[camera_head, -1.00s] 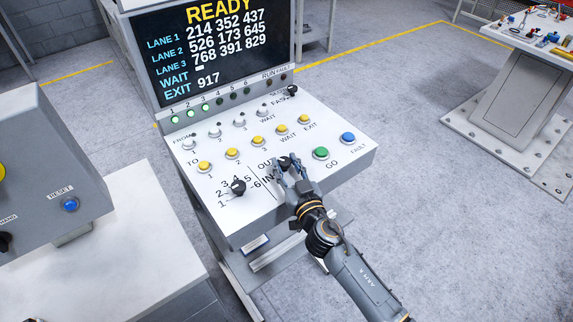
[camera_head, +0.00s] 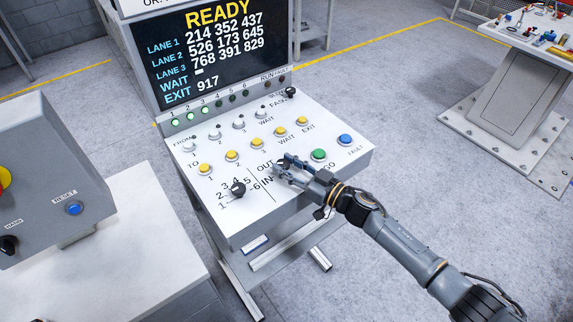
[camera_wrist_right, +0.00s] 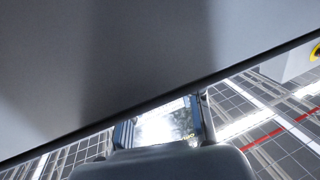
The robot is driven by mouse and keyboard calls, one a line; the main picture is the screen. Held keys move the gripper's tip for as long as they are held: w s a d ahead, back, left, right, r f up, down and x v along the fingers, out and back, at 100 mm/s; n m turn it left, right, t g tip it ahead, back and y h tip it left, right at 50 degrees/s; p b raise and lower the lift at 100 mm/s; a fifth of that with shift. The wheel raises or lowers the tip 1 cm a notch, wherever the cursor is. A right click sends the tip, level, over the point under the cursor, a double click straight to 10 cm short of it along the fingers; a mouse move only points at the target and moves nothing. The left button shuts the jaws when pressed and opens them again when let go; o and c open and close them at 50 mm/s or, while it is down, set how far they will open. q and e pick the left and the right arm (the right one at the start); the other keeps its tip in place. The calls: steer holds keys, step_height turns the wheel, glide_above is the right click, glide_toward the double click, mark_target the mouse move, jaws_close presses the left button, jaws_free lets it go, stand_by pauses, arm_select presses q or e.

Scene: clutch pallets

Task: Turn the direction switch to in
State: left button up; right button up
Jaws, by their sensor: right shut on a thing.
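The direction switch (camera_head: 284,163) is a small black knob on the white sloped panel (camera_head: 216,215), beside the OUT and IN labels. My right gripper (camera_head: 281,170) reaches it from the lower right, with its fingers shut around the knob. The fingers cover much of the knob, so which label it points to cannot be told. The wrist view is mostly filled by a grey surface and does not show the knob. My left gripper is not in view.
A black rotary knob (camera_head: 238,189) with numbers stands left of the switch. Yellow buttons (camera_head: 256,144) lie behind; a green button (camera_head: 319,155) and blue button (camera_head: 346,139) lie to the right. The screen (camera_head: 215,50) reads READY. A grey box with a RESET button (camera_head: 74,208) stands left.

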steer(key=shift+w+d+f+n+g+y+b, duration=0.1)
steer(key=shift+w+d+n+g+y+b, duration=0.1)
steer(key=shift+n+g+y+b, duration=0.3)
steer(key=n+g+y+b, duration=0.1)
steer(key=n+g+b, duration=0.1)
steer(key=n+g+y+b, duration=0.1)
steer(key=g+b, duration=0.2)
steer(key=shift+w+f+n, duration=0.15)
steer(key=shift+w+n, duration=0.05)
steer(key=shift+n, duration=0.2)
steer(key=shift+r+n+g+y+b, duration=0.2)
steer(key=shift+n+g+y+b, duration=0.3)
steer(key=shift+g+b, duration=0.7)
steer(key=o, duration=1.2)
steer(key=shift+c, duration=0.2)
